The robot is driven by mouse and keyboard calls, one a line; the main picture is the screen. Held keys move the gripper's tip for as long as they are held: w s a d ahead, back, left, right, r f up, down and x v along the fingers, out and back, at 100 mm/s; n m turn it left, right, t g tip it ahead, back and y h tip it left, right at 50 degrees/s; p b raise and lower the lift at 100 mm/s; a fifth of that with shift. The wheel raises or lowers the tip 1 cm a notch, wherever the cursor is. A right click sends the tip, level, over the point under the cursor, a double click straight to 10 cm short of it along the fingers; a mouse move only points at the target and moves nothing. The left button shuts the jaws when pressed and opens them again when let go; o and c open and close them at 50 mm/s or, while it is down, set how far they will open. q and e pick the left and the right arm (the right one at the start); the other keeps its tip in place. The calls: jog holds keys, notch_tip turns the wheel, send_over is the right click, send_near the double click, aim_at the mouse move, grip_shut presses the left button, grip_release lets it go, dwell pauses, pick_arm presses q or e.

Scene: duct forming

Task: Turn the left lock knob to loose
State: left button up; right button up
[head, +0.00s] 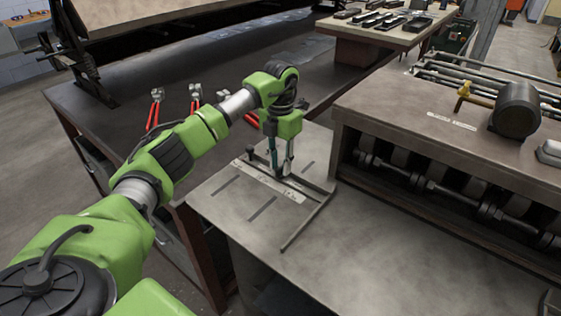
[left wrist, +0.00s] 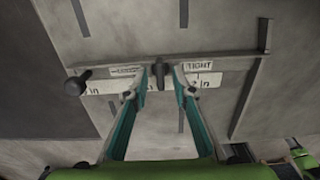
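In the left wrist view, a small dark lock knob (left wrist: 158,72) stands upright on a grey bar (left wrist: 225,63), between a partly covered label (left wrist: 124,72) on its left and a TIGHT label (left wrist: 198,65) on its right. My left gripper (left wrist: 165,72) has its teal fingers on either side of this knob, with a gap between the tips. Contact cannot be made out. A rounder black knob (left wrist: 78,84) sits at the bar's left end. In the head view, my left gripper (head: 281,170) points down at the bar; the round knob also shows there (head: 249,150). My right gripper is not in view.
The bar and a white ruler strip (head: 257,182) lie on a grey slotted plate (head: 225,205). A roller machine (head: 450,145) stands close on the right. Red-handled tools (head: 195,95) are on the dark table behind my left arm.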

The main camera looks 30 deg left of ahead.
pick_arm(q)
jog(key=shift+f, duration=0.1)
grip_shut()
